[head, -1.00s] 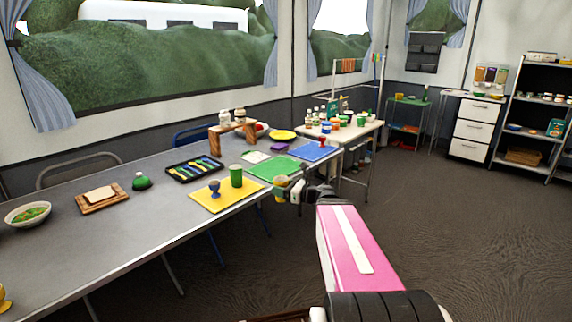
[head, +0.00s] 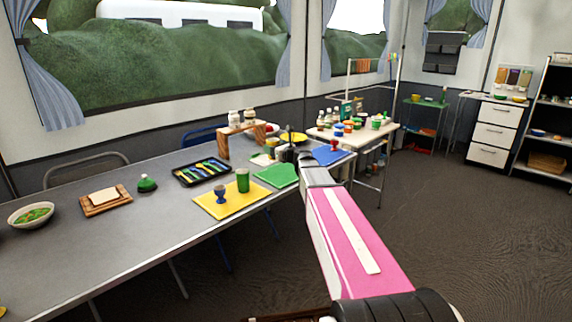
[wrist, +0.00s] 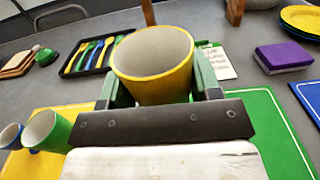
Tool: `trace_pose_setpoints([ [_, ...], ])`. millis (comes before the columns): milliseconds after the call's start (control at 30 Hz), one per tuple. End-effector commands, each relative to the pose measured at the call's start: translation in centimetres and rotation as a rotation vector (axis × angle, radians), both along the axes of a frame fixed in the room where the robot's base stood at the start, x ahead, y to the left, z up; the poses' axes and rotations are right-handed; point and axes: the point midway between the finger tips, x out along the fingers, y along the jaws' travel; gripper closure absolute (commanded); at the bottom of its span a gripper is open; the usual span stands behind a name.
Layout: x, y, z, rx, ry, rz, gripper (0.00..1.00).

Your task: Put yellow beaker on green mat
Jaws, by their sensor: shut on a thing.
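The yellow beaker (wrist: 152,90) is upright between the two green fingers of my gripper (wrist: 154,95) in the wrist view, with its open, grey-white inside facing up. My gripper is shut on it. In the head view the beaker (head: 271,143) shows small beside my gripper (head: 284,152), near the far side of the green mat (head: 275,176). The green mat (wrist: 262,120) also shows below and right of the gripper in the wrist view, partly hidden by it. I cannot tell the beaker's height above the table.
A yellow mat (head: 228,210) holds a green beaker (head: 243,181) and a blue cup (head: 220,194), left of the green mat. A blue mat (head: 329,156) lies to the right. A cutlery tray (head: 201,172), a wooden stand (head: 224,147) and a purple block (wrist: 285,58) are nearby.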

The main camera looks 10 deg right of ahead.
Motion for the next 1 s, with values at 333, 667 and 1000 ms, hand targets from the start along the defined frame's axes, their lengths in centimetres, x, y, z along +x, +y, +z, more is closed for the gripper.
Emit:
trace_pose_setpoints([
  [333, 2.2, -5.5, -3.5, 0.0, 0.0, 0.001, 0.65],
  [667, 2.3, -6.1, -5.6, 0.0, 0.001, 0.002, 0.65],
  [1000, 2.3, -6.1, -7.9, 0.0, -0.001, 0.002, 0.65],
])
